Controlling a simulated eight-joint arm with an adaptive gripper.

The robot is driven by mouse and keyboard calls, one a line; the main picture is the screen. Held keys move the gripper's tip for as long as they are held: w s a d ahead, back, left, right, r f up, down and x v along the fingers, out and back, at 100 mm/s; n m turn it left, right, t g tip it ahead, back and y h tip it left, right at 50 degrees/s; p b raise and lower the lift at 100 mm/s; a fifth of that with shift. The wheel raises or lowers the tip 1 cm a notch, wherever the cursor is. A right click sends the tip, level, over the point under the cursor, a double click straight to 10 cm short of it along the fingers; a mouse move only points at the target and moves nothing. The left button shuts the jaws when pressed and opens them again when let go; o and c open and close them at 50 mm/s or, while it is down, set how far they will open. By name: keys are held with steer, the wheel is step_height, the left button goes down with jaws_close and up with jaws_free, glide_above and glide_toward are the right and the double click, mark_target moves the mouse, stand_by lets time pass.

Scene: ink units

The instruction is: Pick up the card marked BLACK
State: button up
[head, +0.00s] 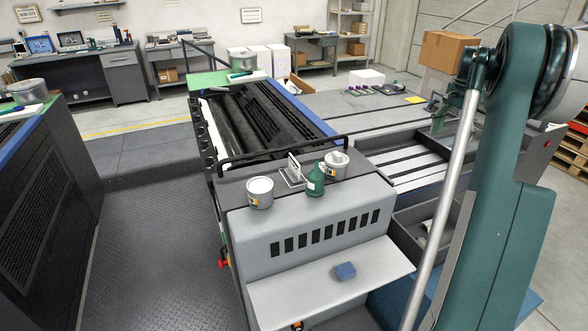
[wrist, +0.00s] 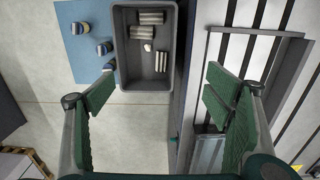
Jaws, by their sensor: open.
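I cannot read the word BLACK on anything in either view, so I cannot tell which thing is the marked card. A small upright metal piece with a pale plate (head: 292,170) stands on the grey ink unit (head: 310,215) in the head view, between a white-topped can (head: 260,192) and a dark green bottle (head: 315,180). Its face is too small to read. My gripper (wrist: 160,84) is open in the wrist view, its green fingers wide apart with nothing between them. It is above the gap between a grey bin and the slatted machine bed.
The grey bin (wrist: 121,62) holds several metallic cylinders and stands beside a blue mat (wrist: 84,62) with cans. The slatted bed (head: 420,165) is at the right. Another can (head: 335,168) and a black rail (head: 285,152) are near the bottle.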

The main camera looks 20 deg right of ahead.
steer(key=w+a+p, duration=0.3)
steer(key=w+a, duration=0.7)
steer(key=a, duration=0.4)
steer(key=p, duration=0.9)
glide_above(294, 159)
steer(key=shift+d+r, duration=0.1)
step_height(294, 159, down, 4)
steer(key=shift+f, duration=0.65)
steer(key=shift+f, duration=1.25)
